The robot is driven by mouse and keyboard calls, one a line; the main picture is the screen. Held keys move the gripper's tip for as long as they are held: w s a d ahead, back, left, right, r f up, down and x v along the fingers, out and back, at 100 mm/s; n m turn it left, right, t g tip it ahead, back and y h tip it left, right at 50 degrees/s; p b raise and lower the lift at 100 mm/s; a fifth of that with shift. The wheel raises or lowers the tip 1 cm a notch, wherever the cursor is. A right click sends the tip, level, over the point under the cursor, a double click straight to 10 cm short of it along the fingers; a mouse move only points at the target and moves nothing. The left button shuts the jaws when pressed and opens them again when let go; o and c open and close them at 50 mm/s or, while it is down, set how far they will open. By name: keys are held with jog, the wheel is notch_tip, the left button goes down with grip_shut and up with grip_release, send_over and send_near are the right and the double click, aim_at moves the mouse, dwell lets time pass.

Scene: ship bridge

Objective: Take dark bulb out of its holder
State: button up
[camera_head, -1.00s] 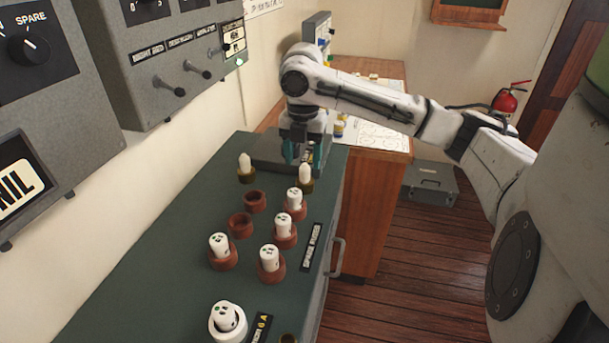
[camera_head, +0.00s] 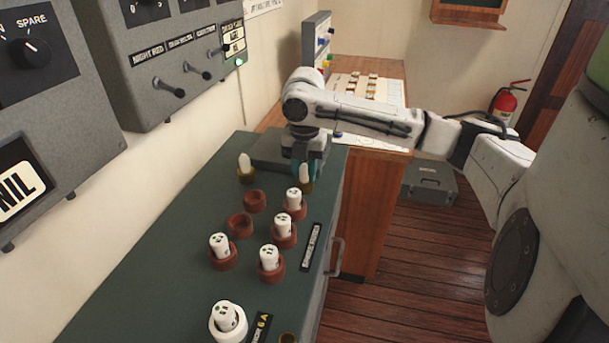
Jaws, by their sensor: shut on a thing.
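Two pale bulbs stand in brass holders on the green cabinet top. The right bulb (camera_head: 305,174) stands in its holder (camera_head: 306,187), and the left bulb (camera_head: 244,164) stands in another holder (camera_head: 246,177). Neither bulb is plainly darker than the other. My gripper (camera_head: 306,171) points down at the right bulb, with teal fingers on either side of it. It is shut on that bulb, which still appears seated in its holder. The far side of the grip is hidden.
Several red-brown sockets stand nearer on the cabinet (camera_head: 147,255), some with white fuses (camera_head: 269,258), others empty (camera_head: 240,225). A grey plate (camera_head: 270,148) lies behind the bulbs. Grey wall panels (camera_head: 155,62) overhang the left. A drawer handle (camera_head: 337,257) is on the right.

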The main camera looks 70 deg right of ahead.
jog(key=c, duration=0.4)
